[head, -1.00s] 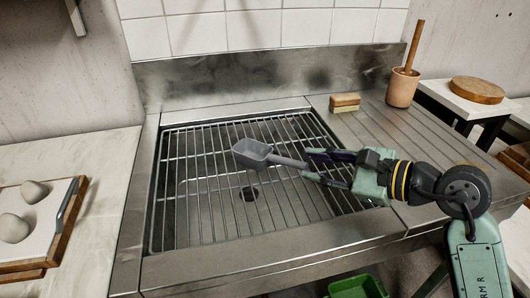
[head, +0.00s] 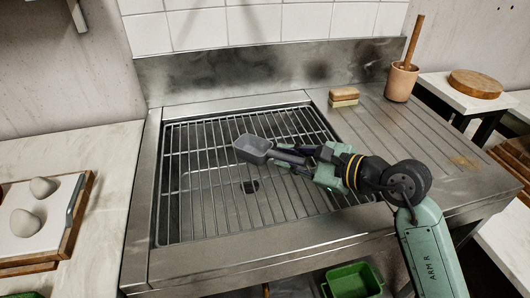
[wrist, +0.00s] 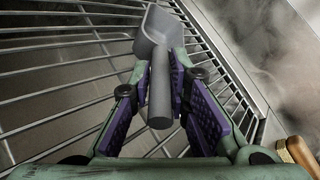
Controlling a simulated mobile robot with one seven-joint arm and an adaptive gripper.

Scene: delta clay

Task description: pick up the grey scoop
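The grey scoop (head: 254,149) lies on the wire rack over the sink, its bowl to the left and its handle pointing right toward my arm. In the wrist view the scoop (wrist: 160,70) shows its bowl at the top and its round handle end near the camera. My gripper (head: 292,159) is at the handle. In the wrist view my gripper (wrist: 170,105) has its purple-padded fingers apart, one on each side of the handle, with gaps visible beside it. The handle's middle is partly hidden by the fingers in the head view.
The wire rack (head: 205,200) covers the steel sink. A sponge or brush block (head: 344,97) and a clay pot with a stick (head: 401,82) stand on the drainboard at right. A board with pale lumps (head: 62,240) is at left. A green bin (head: 353,281) is below.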

